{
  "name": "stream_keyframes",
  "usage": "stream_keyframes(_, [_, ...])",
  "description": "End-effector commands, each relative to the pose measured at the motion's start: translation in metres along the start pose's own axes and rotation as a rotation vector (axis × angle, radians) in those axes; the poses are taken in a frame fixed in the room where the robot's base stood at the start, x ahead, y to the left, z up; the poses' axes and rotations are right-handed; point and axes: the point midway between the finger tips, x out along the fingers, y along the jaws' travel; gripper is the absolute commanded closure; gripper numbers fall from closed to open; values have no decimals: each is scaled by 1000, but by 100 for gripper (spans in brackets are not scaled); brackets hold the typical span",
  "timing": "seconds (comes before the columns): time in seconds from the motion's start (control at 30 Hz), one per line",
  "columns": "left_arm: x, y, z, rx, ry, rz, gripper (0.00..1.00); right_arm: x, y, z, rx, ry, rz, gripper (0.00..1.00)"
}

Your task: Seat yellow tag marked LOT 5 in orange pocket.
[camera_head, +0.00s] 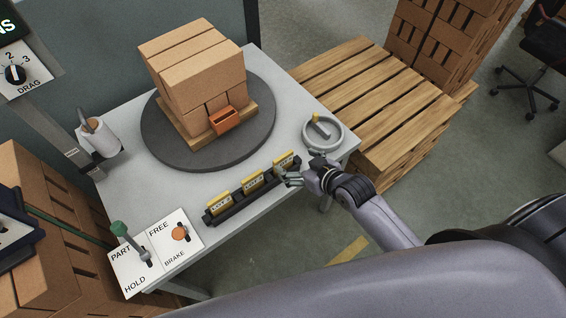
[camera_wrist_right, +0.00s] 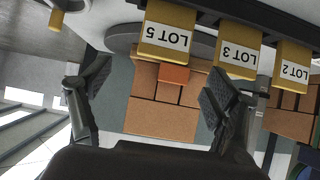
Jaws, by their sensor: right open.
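The yellow LOT 5 tag (camera_head: 283,160) stands in the right end of a dark rack (camera_head: 236,206). My left gripper is not in view.
LOT 3 (camera_wrist_right: 238,55) and LOT 2 (camera_wrist_right: 292,62) tags share the rack. The brick stack (camera_head: 195,65) stands on a dark round turntable (camera_head: 165,150). A handwheel (camera_head: 335,133) is at the table's right; a PART/HOLD and FREE/BRAKE panel (camera_head: 158,235) is at front left.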

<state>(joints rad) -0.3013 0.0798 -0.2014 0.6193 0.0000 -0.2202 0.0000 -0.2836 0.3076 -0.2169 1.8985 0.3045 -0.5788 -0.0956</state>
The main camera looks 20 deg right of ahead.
Motion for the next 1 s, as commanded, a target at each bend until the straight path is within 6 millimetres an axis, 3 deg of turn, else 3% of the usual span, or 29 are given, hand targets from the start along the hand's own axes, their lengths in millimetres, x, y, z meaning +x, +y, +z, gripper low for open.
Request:
stream_keyframes(0.23, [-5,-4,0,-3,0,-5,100,17,-2,-3,2,1,0,18])
stream_keyframes(0.53, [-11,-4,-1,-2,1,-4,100,55,-5,-3,0,0,1,18])
stream_keyframes(0.83, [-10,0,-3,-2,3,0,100,59,-5,-2,-1,0,0,18])
stream_keyframes(1.0, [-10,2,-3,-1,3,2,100,59,-5,-2,-1,0,0,30])
